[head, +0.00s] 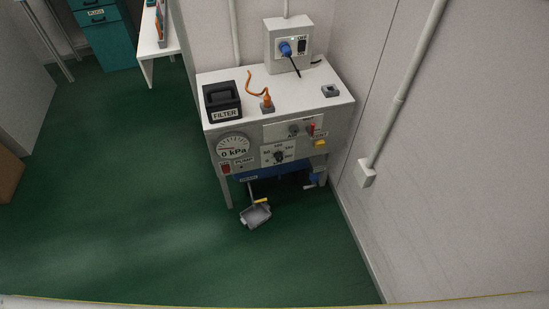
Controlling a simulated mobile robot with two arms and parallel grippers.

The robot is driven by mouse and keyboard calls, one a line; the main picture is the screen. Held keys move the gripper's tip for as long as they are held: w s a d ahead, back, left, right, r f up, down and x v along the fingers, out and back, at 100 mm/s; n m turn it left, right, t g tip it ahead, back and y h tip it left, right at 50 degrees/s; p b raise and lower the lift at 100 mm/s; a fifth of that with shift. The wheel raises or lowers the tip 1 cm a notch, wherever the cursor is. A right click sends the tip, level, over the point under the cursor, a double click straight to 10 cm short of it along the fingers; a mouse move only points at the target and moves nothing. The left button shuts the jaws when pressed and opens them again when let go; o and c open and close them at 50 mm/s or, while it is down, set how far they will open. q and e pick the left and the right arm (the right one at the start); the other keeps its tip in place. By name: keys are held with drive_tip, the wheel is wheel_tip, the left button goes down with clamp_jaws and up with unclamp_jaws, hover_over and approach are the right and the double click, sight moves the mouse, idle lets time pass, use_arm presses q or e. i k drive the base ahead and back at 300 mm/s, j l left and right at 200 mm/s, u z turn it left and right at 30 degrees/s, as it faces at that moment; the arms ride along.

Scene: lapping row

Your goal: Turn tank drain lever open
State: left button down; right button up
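A grey bench unit (300,101) stands against the wall. Under its front panel is a dark blue tank (270,172), mostly in shadow below the top. A small label (248,178), too small to read surely, sits at the tank's front left. A small yellow lever (262,201) shows below the tank, just above a grey tray (255,217) on the floor. It looks roughly level, pointing to the right; I cannot tell its valve state. Neither of my grippers is in view.
The panel carries a gauge (233,147) reading 0 kPa, a dial (279,156) and a red switch (311,129). A black FILTER box (222,101) and a blue-plugged socket box (288,46) are on top. Green floor (130,200) is clear in front and left; a wall (450,150) bounds the right.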

sight(260, 201)
drive_tip(key=i+j, duration=0.15)
drive_tip(key=i, duration=0.35)
drive_tip(key=i+j, duration=0.2)
drive_tip(key=i, duration=0.25)
